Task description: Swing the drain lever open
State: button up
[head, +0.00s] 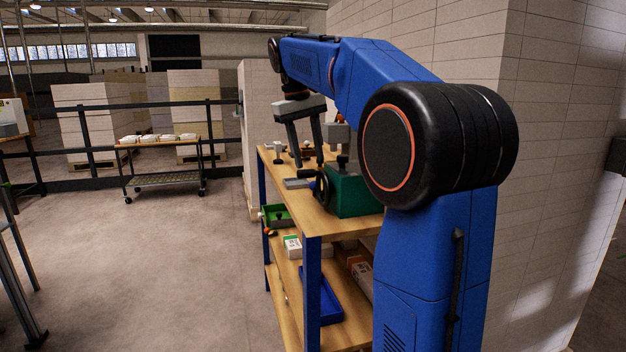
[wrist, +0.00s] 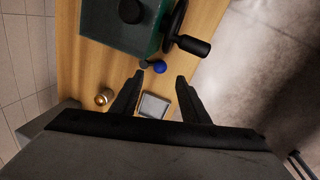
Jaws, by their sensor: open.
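A green housing (head: 352,195) with a black handwheel (head: 322,189) stands on the wooden bench top. In the wrist view the housing (wrist: 118,30) is at the top, with the wheel's black handle (wrist: 193,45) to its right. A short lever with a blue ball knob (wrist: 160,67) sticks out at the housing's lower edge; I take it for the drain lever. My gripper (wrist: 159,76) is open and empty, its two fingers on either side of the knob in the picture. Whether they are level with it is unclear. In the head view my gripper (head: 309,163) points down above the bench, behind the housing.
A small grey tray (wrist: 154,104) lies on the bench between my fingers in the wrist view, with a brass-coloured cylinder (wrist: 103,97) to its left. The bench edge is close on the right. A green bin (head: 277,216) and a blue tray (head: 322,297) sit lower down.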

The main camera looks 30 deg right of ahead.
jog(key=f, duration=0.3)
jog(key=d+f, duration=0.1)
jog(key=f, duration=0.3)
jog(key=shift+d+f, duration=0.15)
jog(key=shift+d, duration=0.05)
jog(key=c, duration=1)
